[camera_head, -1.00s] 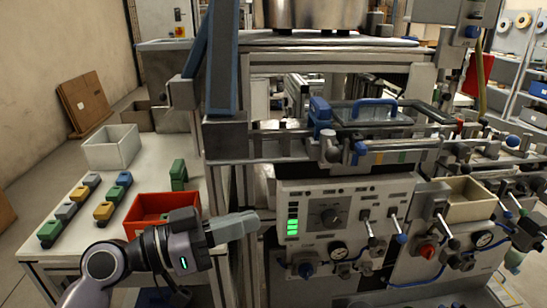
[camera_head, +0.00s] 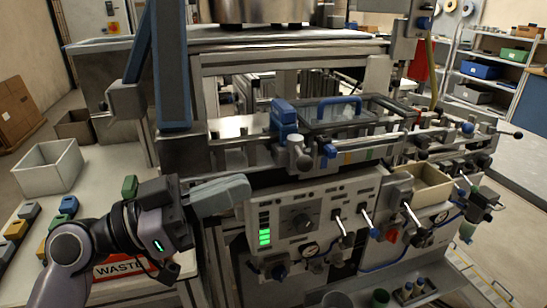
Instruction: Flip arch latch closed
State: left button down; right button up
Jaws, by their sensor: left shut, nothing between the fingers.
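The machine carries a clear-topped lid with a dark frame (camera_head: 356,124). A blue arch-shaped handle (camera_head: 340,104) stands on the lid's far side. A blue block (camera_head: 284,116) sits at the lid's left end, with a grey round-ended lever (camera_head: 299,150) and a small blue knob (camera_head: 329,151) in front. I cannot tell for certain which part is the arch latch, or whether it is closed. My left gripper (camera_head: 236,190) is shut and empty, left of the control panel and below the lid, apart from those parts. My right gripper is not in view.
The control panel (camera_head: 286,203) with switches and a green light column is right of my gripper. A white table (camera_head: 110,215) at left holds a grey bin (camera_head: 48,168), coloured blocks and a red WASTE bin (camera_head: 118,268). A tan tray (camera_head: 425,181) is at right.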

aim_at(297, 164)
pick_arm(q)
jog(key=p+x, duration=0.1)
jog(key=x, duration=0.4)
jog(key=shift+r+p, duration=0.15)
jog(key=shift+p, duration=0.2)
jog(key=shift+w+d, duration=0.25)
jog(key=shift+d, duration=0.4)
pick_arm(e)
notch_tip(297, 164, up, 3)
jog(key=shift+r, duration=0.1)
pick_arm(q)
jog(key=shift+d, duration=0.1)
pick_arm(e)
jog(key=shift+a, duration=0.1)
